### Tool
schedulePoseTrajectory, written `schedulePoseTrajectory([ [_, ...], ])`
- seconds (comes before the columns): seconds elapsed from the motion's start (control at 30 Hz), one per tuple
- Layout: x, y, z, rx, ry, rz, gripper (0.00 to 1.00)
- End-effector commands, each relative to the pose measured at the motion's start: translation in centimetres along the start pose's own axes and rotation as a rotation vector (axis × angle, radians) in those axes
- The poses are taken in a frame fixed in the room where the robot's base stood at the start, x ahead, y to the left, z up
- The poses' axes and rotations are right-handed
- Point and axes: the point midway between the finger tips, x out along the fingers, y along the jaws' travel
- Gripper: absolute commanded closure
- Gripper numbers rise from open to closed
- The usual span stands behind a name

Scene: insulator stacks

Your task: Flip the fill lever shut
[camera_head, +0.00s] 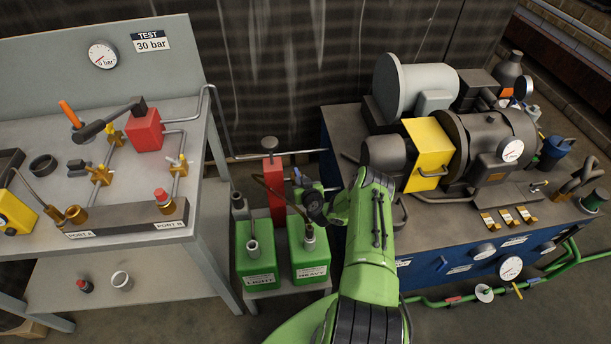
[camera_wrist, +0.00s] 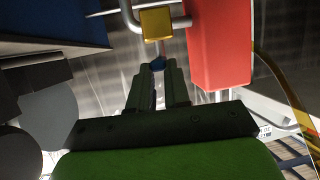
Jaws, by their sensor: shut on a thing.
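The fill lever shows in the wrist view as a short grey stem with a blue knob (camera_wrist: 158,64). It runs from a yellow valve block (camera_wrist: 157,22) toward me. My gripper (camera_wrist: 157,72) has its two dark fingers closed on the blue knob. In the head view my gripper (camera_head: 303,190) is beside the upright red block (camera_head: 275,195), above the green cans. A small bit of blue (camera_head: 297,172) shows at the fingertips there. The valve block is mostly hidden by my arm in that view, and the lever's angle cannot be told.
Two green cans, LIGHT (camera_head: 256,262) and HEAVY (camera_head: 311,262), stand on a low stand under my wrist. A grey test bench (camera_head: 110,228) is on the left. A blue-sided machine bench (camera_head: 450,265) is close on the right. A grey pipe (camera_head: 280,154) runs behind the red block.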

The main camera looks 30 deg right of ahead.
Motion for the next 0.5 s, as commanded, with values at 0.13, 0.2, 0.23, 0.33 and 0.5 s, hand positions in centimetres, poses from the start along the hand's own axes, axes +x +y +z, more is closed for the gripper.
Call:
schedulePoseTrajectory([
  [0.13, -0.02, -0.76, -0.20, 0.031, 0.001, 0.071, 1.00],
  [0.2, 0.02, -0.91, -0.15, 0.043, 0.001, 0.098, 1.00],
  [0.23, 0.03, -0.96, -0.14, 0.049, 0.001, 0.108, 1.00],
  [0.33, 0.09, -1.13, -0.14, 0.059, 0.001, 0.134, 1.00],
  [0.5, 0.15, -1.22, -0.12, 0.067, 0.002, 0.157, 1.00],
])
